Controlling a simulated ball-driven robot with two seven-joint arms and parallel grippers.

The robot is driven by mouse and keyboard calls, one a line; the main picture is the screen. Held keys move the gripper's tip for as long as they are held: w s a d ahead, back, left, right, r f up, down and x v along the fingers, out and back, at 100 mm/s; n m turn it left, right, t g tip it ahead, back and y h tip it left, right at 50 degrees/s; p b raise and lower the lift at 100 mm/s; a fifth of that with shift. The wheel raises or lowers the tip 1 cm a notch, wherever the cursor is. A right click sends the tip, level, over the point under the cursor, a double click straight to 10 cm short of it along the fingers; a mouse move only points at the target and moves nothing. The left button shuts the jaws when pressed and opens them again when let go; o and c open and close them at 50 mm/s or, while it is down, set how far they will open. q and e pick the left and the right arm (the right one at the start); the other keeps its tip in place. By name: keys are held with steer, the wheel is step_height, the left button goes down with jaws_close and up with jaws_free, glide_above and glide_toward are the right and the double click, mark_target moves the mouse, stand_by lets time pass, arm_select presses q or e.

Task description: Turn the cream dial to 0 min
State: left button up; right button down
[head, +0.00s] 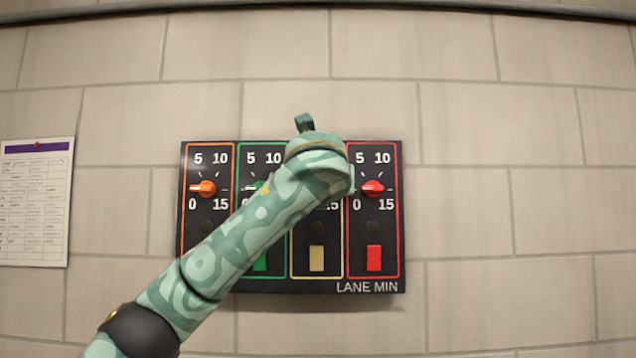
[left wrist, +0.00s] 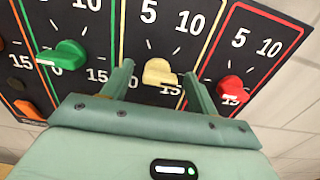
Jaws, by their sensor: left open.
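The cream dial (left wrist: 158,72) sits on a dark wall panel, in the cream-outlined lane marked 0, 5, 10 and 15. In the left wrist view it lies between the two fingers of my left gripper (left wrist: 158,76), which is open with a finger on each side. I cannot tell whether the fingers touch it or exactly where its pointer aims. In the head view my left arm and hand cover the cream dial and the fingertips. My right gripper is not in view.
The panel (head: 393,220) also has an orange dial (head: 204,188), a green dial (left wrist: 62,54) and a red dial (head: 372,188) in neighbouring lanes. Below are coloured rectangles, including a cream one (head: 317,258). A paper chart (head: 35,205) hangs at left. The block wall is otherwise bare.

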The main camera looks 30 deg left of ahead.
arm_select(q)
steer(key=c, duration=1)
steer(key=n+b, duration=0.3)
steer(key=n, duration=0.9)
steer(key=n+b, duration=0.3)
steer(key=n, duration=0.8)
steer(key=f+n+b, duration=0.1)
steer(key=n+b, duration=0.2)
steer(key=n, duration=0.9)
steer(key=shift+s+a+n+b, duration=0.1)
steer(key=shift+a+n+b, duration=0.15)
steer(key=shift+n+b, duration=0.05)
